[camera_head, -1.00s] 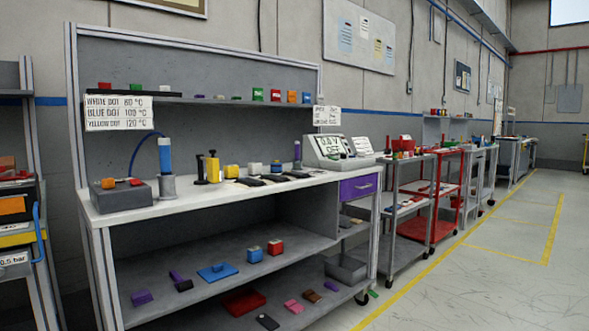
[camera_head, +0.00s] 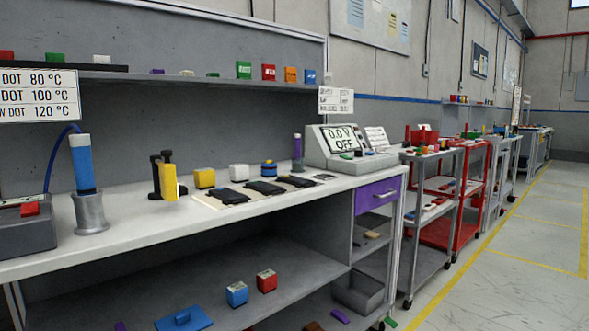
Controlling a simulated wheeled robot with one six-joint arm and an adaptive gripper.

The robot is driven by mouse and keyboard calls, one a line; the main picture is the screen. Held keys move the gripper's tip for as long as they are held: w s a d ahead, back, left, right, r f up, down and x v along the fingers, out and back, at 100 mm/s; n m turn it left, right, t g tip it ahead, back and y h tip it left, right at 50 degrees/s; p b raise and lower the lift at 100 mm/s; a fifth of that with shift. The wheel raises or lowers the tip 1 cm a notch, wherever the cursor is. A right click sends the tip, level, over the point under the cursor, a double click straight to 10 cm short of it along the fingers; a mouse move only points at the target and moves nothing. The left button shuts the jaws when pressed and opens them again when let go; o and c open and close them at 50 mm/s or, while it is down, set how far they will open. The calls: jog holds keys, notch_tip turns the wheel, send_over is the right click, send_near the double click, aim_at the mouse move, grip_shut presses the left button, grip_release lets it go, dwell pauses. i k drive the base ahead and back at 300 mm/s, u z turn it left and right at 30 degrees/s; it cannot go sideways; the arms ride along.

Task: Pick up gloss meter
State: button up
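No object in view carries a label that I can read as gloss meter, so I cannot tell which one it is. On the shelf below are a blue box with a pale top (camera_head: 237,293) and a red box with a pale top (camera_head: 267,280). My gripper is not in view.
Dark pieces lie on a pale mat (camera_head: 208,197). A black-and-yellow clamp-like tool (camera_head: 165,178), a blue cylinder in a grey holder (camera_head: 89,213) and a 0.0 V display unit (camera_head: 343,142) also stand there. Carts (camera_head: 430,210) line the right; the floor (camera_head: 520,270) is clear.

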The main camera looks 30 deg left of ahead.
aim_at(239, 172)
jog(key=i, duration=0.95)
jog(key=u, duration=1)
jog(key=i, duration=0.75)
jog(key=u, duration=0.75)
